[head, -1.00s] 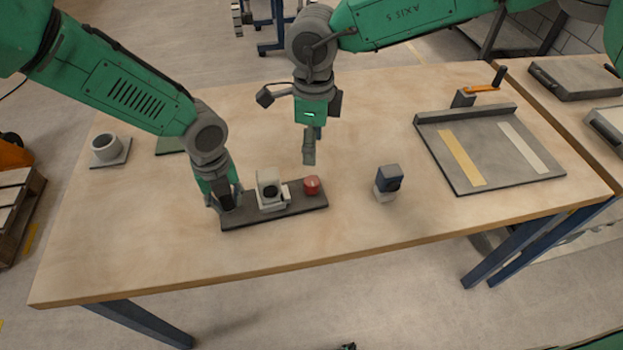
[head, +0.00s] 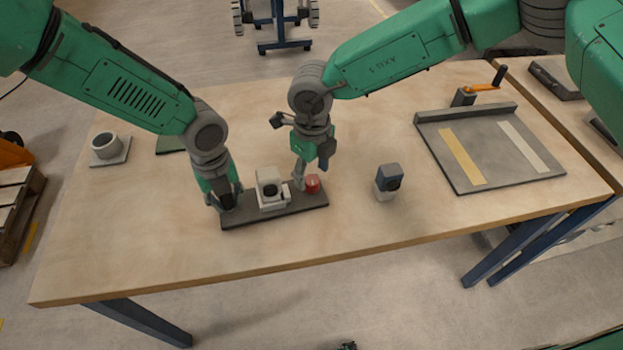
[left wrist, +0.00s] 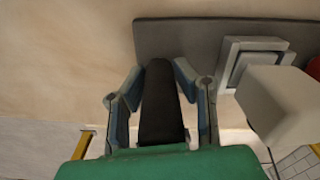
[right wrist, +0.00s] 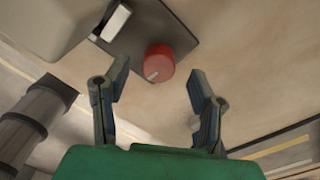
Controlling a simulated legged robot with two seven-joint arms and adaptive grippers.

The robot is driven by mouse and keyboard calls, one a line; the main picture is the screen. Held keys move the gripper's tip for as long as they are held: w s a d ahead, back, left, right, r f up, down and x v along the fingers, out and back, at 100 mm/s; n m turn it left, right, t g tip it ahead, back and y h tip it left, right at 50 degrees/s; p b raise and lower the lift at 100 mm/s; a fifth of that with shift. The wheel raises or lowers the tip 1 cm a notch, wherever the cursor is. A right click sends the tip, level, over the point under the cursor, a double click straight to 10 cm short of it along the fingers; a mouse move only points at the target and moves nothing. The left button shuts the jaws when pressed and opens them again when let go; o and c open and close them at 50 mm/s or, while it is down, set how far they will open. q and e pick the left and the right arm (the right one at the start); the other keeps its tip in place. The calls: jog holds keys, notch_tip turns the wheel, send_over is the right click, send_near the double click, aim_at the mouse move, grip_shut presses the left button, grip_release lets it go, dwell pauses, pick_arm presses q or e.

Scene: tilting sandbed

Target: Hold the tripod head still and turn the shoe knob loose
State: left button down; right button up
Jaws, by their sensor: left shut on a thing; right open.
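The tripod head has a dark grey base plate (head: 290,210) on the bench, with a pale block (head: 268,188) on it and a red shoe knob (head: 313,184) near its right end. My left gripper (head: 229,203) is shut on a black handle (left wrist: 160,105) at the plate's left end. My right gripper (head: 302,180) is low beside the red knob. In the right wrist view, its fingers (right wrist: 157,80) are open and apart, with the red knob (right wrist: 158,63) just beyond the gap between the tips.
A grey tray (head: 480,180) with two strips lies further right. A grey cup (head: 106,146) stands at the far left. The bench front is clear.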

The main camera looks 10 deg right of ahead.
aim_at(312, 179)
jog(key=shift+f, duration=1.55)
jog(key=shift+c, duration=0.3)
jog(key=c, duration=1.1)
jog(key=shift+n, duration=0.5)
jog(key=o, duration=1.2)
jog(key=shift+c, duration=0.2)
jog(key=shift+r, duration=0.15)
notch_tip(312, 179, up, 12)
